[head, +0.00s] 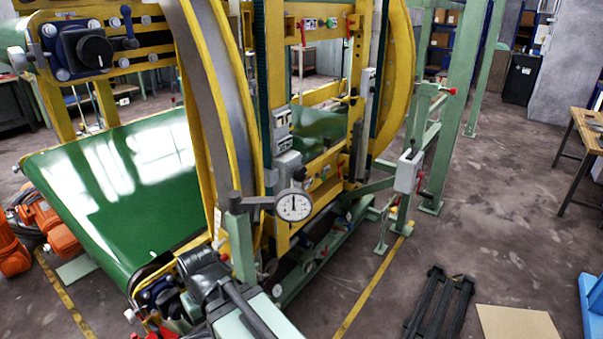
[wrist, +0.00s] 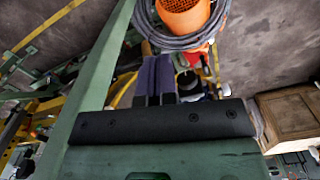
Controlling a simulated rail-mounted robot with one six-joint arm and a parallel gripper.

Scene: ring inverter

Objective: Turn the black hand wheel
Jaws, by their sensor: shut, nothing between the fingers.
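My gripper (wrist: 158,58) shows in the wrist view as two dark purple fingers side by side, closed together with nothing between them. Behind them is a dark bar above a green body. I cannot make out my gripper surely in the head view. A round black wheel or knob (head: 95,50) with a pale mark sits on a blue-grey mount at the upper left of the head view. A black round part (wrist: 188,84) lies partly hidden beyond the fingers in the wrist view. I cannot tell whether it is a hand wheel. No contact is visible.
The yellow ring frame (head: 397,80) stands around a green conveyor belt (head: 110,205). An orange motor (wrist: 183,15) with coiled cable is close in the wrist view. Open floor (head: 500,220) lies to the right.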

